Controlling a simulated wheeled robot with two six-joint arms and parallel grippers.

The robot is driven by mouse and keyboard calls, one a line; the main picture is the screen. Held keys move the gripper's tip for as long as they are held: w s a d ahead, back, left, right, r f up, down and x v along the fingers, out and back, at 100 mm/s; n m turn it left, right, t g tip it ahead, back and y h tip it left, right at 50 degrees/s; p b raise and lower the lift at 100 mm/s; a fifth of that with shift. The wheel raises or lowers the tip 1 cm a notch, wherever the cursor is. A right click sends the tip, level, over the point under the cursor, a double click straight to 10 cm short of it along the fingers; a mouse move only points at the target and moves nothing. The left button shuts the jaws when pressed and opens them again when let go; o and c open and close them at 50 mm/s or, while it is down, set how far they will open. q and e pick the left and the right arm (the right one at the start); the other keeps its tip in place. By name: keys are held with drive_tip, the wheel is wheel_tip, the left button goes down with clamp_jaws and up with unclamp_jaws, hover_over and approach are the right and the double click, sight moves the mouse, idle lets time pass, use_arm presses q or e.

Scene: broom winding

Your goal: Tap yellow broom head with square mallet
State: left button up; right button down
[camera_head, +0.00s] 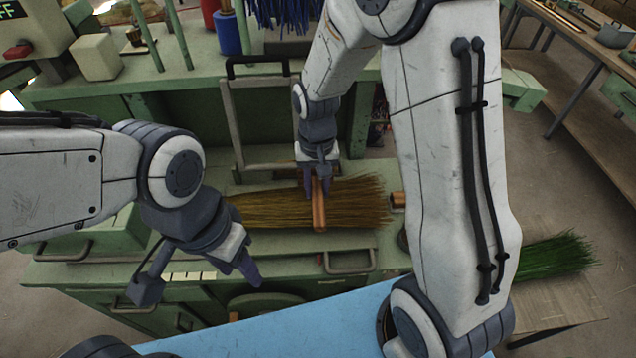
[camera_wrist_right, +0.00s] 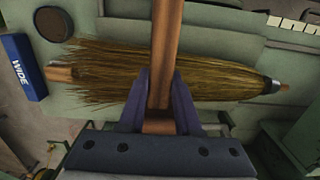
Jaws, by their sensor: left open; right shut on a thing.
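The yellow broom head (camera_head: 358,203) lies flat on the green bench, with its bristles fanning out to the right in the head view. In the right wrist view the broom head (camera_wrist_right: 220,75) narrows to a dark binding at the right. My right gripper (camera_head: 317,190) is over the broom head, shut on a brown wooden piece that looks like the square mallet (camera_head: 319,217). The mallet (camera_wrist_right: 166,50) crosses over the bristles and runs out of the top of the right wrist view. I cannot tell whether it touches them. My left gripper (camera_head: 248,262) is open and empty, in front of the broom's left end.
A wooden piece (camera_head: 398,200) lies by the bristle tips. A blue block (camera_wrist_right: 24,68) marked WIDE and a dark round disc (camera_wrist_right: 54,23) are near it. A metal frame (camera_head: 232,125) stands behind the broom. A green broom (camera_head: 555,258) lies at the right.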

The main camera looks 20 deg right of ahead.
drive_tip(key=shift+f, duration=0.1)
drive_tip(key=shift+f, duration=0.1)
wheel_tip(320, 180, down, 8)
drive_tip(key=b, duration=0.5)
drive_tip(key=shift+b, duration=0.3)
wheel_tip(320, 180, up, 7)
drive_tip(key=p, duration=0.6)
drive_tip(key=shift+s, duration=0.1)
drive_tip(key=shift+f, duration=0.2)
drive_tip(key=shift+d, duration=0.1)
